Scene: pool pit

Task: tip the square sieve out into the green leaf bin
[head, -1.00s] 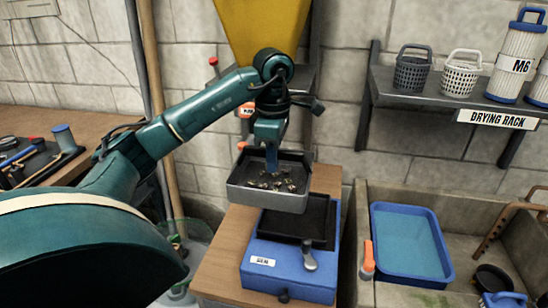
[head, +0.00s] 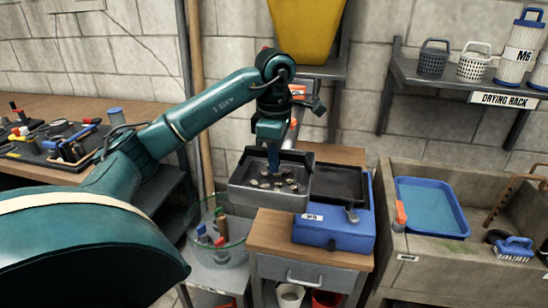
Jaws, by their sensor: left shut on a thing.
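The square sieve (head: 268,200) is a grey, shallow box with a dark inside, and several small pale and brown bits lie on its floor. My left gripper (head: 273,162) is shut on it, reaching down from above at its back wall; the exact grip is partly hidden. The sieve is held roughly level, to the left of the blue machine and over the left part of the wooden cabinet top. I see no plainly green leaf bin. A clear, green-tinted round container (head: 218,250) with bottles in it stands below and left of the sieve. My right gripper is not in view.
The blue machine (head: 334,232) with a black tray (head: 338,183) sits on the wooden cabinet (head: 285,236). A stone sink (head: 425,252) with a blue basin (head: 431,208) is at right. A tool-covered bench (head: 62,176) is at left. White and red buckets stand low down.

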